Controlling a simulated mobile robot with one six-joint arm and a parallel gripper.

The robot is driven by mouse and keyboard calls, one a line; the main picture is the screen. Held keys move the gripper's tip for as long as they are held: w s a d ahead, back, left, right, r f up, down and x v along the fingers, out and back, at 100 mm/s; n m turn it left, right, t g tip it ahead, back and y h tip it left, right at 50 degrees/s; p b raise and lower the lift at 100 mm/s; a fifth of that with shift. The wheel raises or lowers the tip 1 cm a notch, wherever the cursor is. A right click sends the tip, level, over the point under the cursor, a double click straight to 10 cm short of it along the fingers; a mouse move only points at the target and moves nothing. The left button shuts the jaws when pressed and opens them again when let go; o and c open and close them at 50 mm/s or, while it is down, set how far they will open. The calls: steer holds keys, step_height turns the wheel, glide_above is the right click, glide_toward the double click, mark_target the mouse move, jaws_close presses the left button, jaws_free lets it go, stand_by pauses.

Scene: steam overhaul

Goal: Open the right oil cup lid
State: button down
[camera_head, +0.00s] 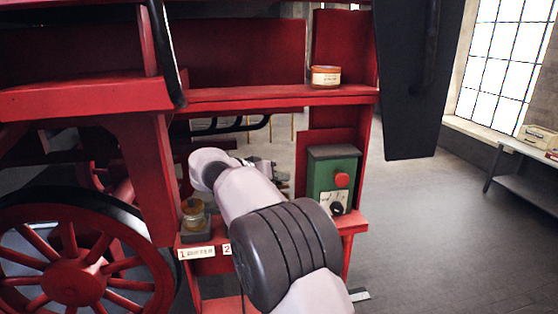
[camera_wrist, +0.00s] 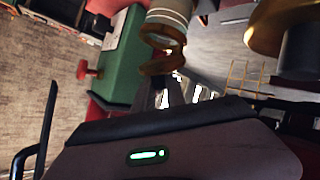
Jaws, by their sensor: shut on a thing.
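The right oil cup (camera_wrist: 170,14) shows in the wrist view, at the top middle, seen upside down. Its brass lid (camera_wrist: 160,66) appears tilted away from the brass rim, with a gap between them. My gripper (camera_wrist: 165,85) is at the lid and appears shut on it; the fingertips are dark and partly hidden. In the head view my gripper (camera_head: 268,168) is mostly behind my arm, and the right cup is hidden there. The left oil cup (camera_head: 194,212) stands on its block on the red shelf, left of my arm.
A green control box (camera_head: 333,178) with a red button and black knob stands right of my gripper; it also shows in the wrist view (camera_wrist: 122,60). A small tin (camera_head: 325,76) sits on the red ledge above. A large red wheel (camera_head: 75,275) is at left. Open floor lies to the right.

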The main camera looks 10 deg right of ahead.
steer(key=r+g+p, duration=0.1)
steer(key=p, duration=0.1)
steer(key=shift+w+n+p, duration=0.3)
steer(key=shift+w, duration=0.1)
steer(key=shift+w+f+n+g+y+p, duration=0.3)
steer(key=shift+w+n+g+p, duration=0.25)
steer(key=shift+g+p, duration=0.4)
steer(key=c, duration=1.4)
jaws_free()
steer(key=shift+o, duration=0.2)
